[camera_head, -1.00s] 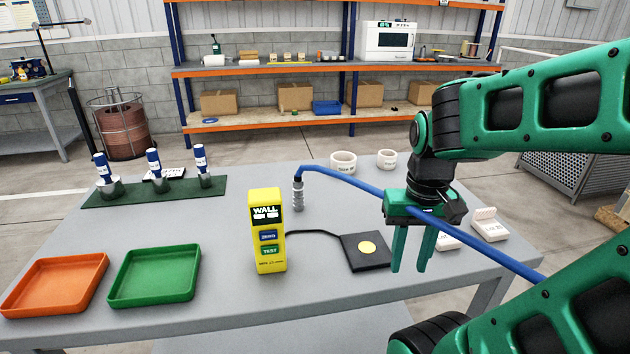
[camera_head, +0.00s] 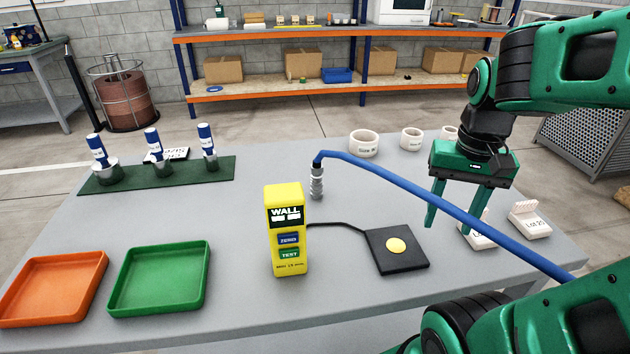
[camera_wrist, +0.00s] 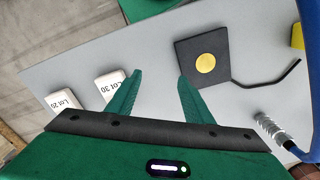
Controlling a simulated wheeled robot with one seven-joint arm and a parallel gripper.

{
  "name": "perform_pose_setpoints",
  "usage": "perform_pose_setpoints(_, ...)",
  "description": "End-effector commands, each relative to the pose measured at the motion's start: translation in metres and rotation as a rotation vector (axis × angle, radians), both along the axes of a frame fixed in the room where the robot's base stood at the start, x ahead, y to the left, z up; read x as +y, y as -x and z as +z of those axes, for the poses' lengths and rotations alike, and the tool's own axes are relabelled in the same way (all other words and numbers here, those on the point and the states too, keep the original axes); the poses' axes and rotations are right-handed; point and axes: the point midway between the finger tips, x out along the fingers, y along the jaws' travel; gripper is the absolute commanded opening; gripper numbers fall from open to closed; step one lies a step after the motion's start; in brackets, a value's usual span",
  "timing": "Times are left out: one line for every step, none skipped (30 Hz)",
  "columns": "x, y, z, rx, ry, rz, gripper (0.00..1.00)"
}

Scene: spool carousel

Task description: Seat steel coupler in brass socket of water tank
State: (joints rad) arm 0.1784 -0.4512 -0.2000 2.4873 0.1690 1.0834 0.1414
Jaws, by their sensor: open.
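A ribbed steel fitting (camera_head: 317,184), which looks like the coupler, hangs on the end of a blue hose (camera_head: 395,178) over the grey table. It also shows at the right edge of the wrist view (camera_wrist: 270,130). The hose runs right and forward across the picture, passing in front of my gripper (camera_head: 453,222). My gripper is open and empty above the table's right part, to the right of the fitting and apart from it. In the wrist view nothing lies between the fingers (camera_wrist: 160,77). I see no water tank or brass socket.
A yellow gauge (camera_head: 287,230) is wired to a black pad (camera_head: 414,262). White lot blocks (camera_head: 530,222) stand right, white rings (camera_head: 363,145) behind. Orange (camera_head: 98,292) and green (camera_head: 197,291) trays and a dark green mat (camera_head: 130,184) with bottles are left.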

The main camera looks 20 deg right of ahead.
Motion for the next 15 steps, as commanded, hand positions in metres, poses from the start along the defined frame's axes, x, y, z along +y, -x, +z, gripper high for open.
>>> perform_pose_setpoints(0.004,-0.021,0.009,0.002,0.004,-0.031,0.47)
perform_pose_setpoints(0.007,-0.034,0.014,0.002,0.005,-0.059,0.47)
perform_pose_setpoints(0.013,-0.052,0.022,0.002,0.007,-0.103,0.47)
perform_pose_setpoints(0.018,-0.066,0.028,0.001,0.009,-0.134,0.47)
perform_pose_setpoints(0.024,-0.080,0.034,0.000,0.010,-0.165,0.47)
perform_pose_setpoints(0.032,-0.098,0.041,0.000,0.012,-0.210,0.47)
perform_pose_setpoints(0.039,-0.111,0.046,0.000,0.012,-0.242,0.47)
perform_pose_setpoints(0.047,-0.125,0.050,-0.002,0.012,-0.273,0.47)
perform_pose_setpoints(0.058,-0.142,0.056,-0.002,0.012,-0.315,0.47)
perform_pose_setpoints(0.067,-0.154,0.060,-0.002,0.012,-0.346,0.47)
perform_pose_setpoints(0.076,-0.166,0.064,-0.001,0.012,-0.377,0.47)
perform_pose_setpoints(0.089,-0.180,0.068,-0.002,0.012,-0.416,0.47)
perform_pose_setpoints(0.098,-0.190,0.071,-0.003,0.011,-0.443,0.47)
perform_pose_setpoints(0.107,-0.199,0.074,-0.003,0.011,-0.469,0.47)
perform_pose_setpoints(0.118,-0.210,0.077,-0.002,0.010,-0.501,0.47)
